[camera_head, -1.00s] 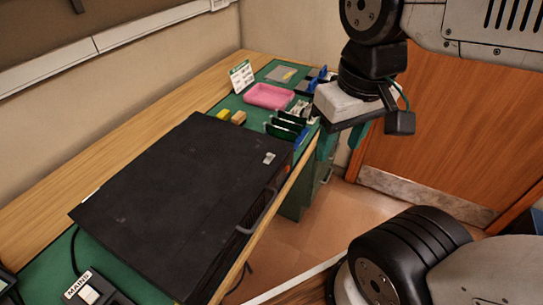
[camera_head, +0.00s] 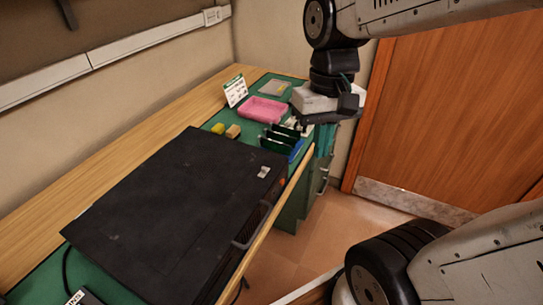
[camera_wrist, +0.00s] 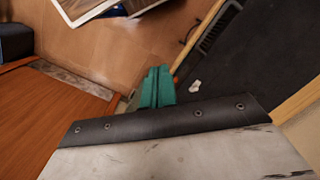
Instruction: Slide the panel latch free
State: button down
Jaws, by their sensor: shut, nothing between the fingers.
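A wide black equipment case (camera_head: 170,205) with a flat top panel lies on the bench. A small pale latch (camera_head: 264,172) sits near the panel's far right corner; a small pale spot that looks like it shows in the wrist view (camera_wrist: 196,85). My gripper (camera_head: 323,140) is beyond and to the right of that corner, past the bench edge and apart from the case. Its teal fingers are together and empty in the wrist view (camera_wrist: 157,86). In the head view the fingers are partly hidden below the wrist.
A pink tray (camera_head: 263,109), a white sign card (camera_head: 236,91), yellow and tan blocks (camera_head: 232,131) and upright green boards (camera_head: 274,143) stand behind the case. The floor (camera_head: 300,235) right of the bench is clear.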

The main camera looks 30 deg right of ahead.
aim_at(268, 169)
jog(key=w+d+f+m+y, duration=0.1)
jog(key=w+d+f+m, duration=0.1)
jog(key=w+m, duration=0.3)
jog(key=w+d+f+m+y, duration=0.2)
jog(key=w+m, duration=0.4)
jog(key=w, duration=0.7)
jog(key=shift+w+d+f+g, duration=0.4)
jog(key=shift+d+f, duration=0.05)
jog(key=shift+f, duration=0.3)
jog(key=x, duration=1)
jog(key=shift+a, duration=0.25)
jog(key=shift+s+a+r, duration=0.1)
jog(key=shift+s+a, duration=0.15)
jog(key=shift+a, duration=0.35)
jog(key=shift+s+a, duration=0.25)
jog(key=shift+a, duration=0.3)
jog(key=shift+s+a, duration=0.25)
jog(key=shift+a, duration=0.4)
